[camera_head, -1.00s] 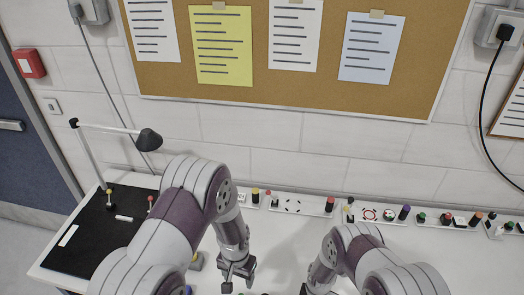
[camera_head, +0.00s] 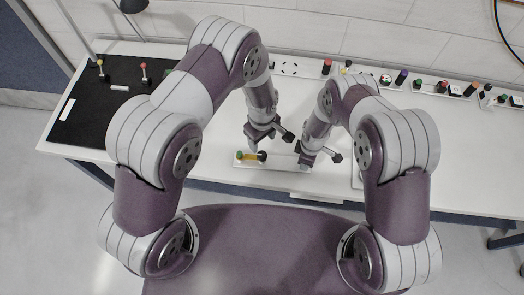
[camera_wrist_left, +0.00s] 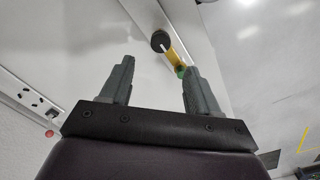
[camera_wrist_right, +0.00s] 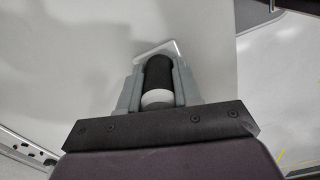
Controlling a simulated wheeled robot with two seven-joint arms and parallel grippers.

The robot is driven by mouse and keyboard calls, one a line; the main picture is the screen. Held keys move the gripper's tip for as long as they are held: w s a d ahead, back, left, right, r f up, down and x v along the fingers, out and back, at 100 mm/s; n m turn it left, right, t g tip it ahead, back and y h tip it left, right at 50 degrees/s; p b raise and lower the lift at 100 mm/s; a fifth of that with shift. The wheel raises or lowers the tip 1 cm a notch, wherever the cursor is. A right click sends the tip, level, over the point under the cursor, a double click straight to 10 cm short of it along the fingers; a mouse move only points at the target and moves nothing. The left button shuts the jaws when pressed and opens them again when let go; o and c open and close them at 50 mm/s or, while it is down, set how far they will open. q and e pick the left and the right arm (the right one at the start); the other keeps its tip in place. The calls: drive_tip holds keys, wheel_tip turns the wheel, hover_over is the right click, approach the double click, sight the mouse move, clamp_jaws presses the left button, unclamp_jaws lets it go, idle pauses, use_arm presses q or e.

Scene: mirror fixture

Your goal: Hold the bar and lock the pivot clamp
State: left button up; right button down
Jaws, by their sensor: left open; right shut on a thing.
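The pivot clamp lies on a white base plate (camera_head: 276,168) near the table's front edge. Its yellow lever (camera_head: 251,155) runs between a green knob (camera_head: 239,154) and a black knob (camera_head: 262,156). In the left wrist view the black knob (camera_wrist_left: 160,41) and yellow lever (camera_wrist_left: 174,51) show beyond my fingers. My left gripper (camera_head: 268,134) is open and empty, above and behind the clamp. My right gripper (camera_head: 320,156) is to its right. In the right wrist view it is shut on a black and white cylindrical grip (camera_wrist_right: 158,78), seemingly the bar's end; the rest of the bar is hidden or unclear.
A black mat (camera_head: 100,110) with small pegs lies on the left of the white table. A lamp (camera_head: 132,5) stands behind it. A row of strips with coloured knobs (camera_head: 401,77) runs along the back. My arms stand close together over the table.

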sight(262, 154)
use_arm(q)
wheel_tip(262, 154, down, 10)
drive_tip(key=shift+r, duration=0.25)
drive_tip(key=shift+c, duration=0.2)
drive_tip(key=c, duration=1)
